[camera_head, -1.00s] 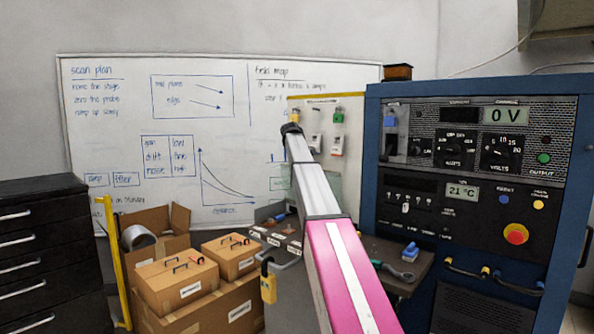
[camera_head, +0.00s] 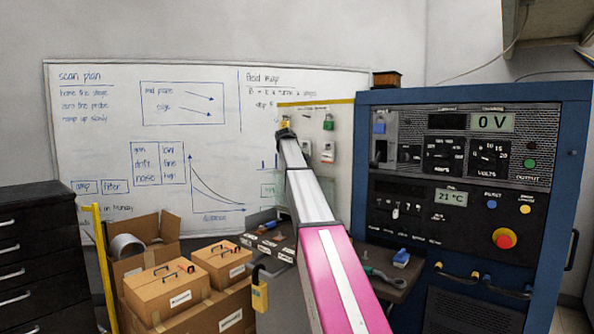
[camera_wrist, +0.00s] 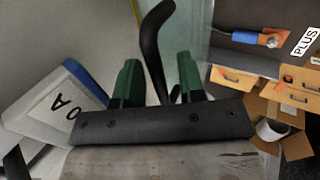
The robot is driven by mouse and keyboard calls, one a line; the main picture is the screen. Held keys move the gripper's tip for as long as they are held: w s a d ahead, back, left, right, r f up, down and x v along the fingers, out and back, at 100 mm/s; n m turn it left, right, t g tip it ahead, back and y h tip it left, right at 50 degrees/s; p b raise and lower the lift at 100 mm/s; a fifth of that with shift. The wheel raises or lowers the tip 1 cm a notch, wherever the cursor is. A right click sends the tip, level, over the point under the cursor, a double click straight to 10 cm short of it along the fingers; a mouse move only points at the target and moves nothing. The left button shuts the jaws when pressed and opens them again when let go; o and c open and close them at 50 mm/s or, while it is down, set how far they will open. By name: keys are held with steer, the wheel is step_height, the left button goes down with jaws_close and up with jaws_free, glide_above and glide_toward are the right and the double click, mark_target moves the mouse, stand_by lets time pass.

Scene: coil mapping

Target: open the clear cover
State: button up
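My gripper (camera_wrist: 160,72) has two green fingers standing apart. A black curved bar (camera_wrist: 155,40) rises between them, with a gap visible on its right; I cannot tell whether it belongs to the cover. In the head view my arm hides the fingers.
An orange terminal (camera_wrist: 272,40) beside a PLUS label lies right of the sheet. A blue instrument rack (camera_head: 575,120) stands right; cardboard boxes (camera_head: 165,287) and a yellow padlock (camera_head: 260,297) are lower left.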

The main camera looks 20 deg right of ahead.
steer(key=v, duration=1)
steer(key=shift+a+r, duration=0.25)
steer(key=shift+r, duration=0.05)
steer(key=shift+s, duration=0.1)
